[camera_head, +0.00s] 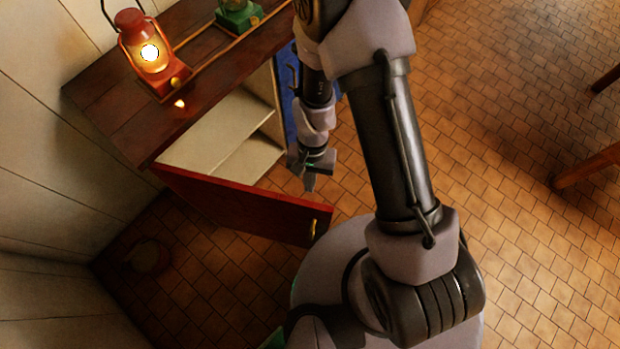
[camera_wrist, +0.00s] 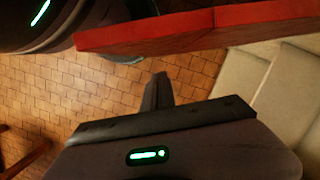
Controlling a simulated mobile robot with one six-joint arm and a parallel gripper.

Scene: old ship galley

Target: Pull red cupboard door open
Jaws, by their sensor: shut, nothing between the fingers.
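The red cupboard door (camera_head: 245,205) stands wide open, swung out from the left side of the cupboard. Its small brass handle (camera_head: 314,228) is near the free end. In the wrist view the door's red edge (camera_wrist: 200,30) runs across the top. My gripper (camera_head: 310,186) is shut and empty, in front of the open cupboard on the inner side of the door. It is apart from the handle. In the wrist view the closed fingers (camera_wrist: 157,90) point toward the door edge, with a gap of floor showing between them. The pale cupboard inside (camera_head: 225,135) shows a shelf and looks empty.
A lit red lantern (camera_head: 146,50) and a green lantern (camera_head: 238,14) stand on the wooden cupboard top (camera_head: 120,110). A blue door (camera_head: 290,95) is partly hidden behind my arm. Wooden legs (camera_head: 590,165) stand at the right. Tiled floor between is clear.

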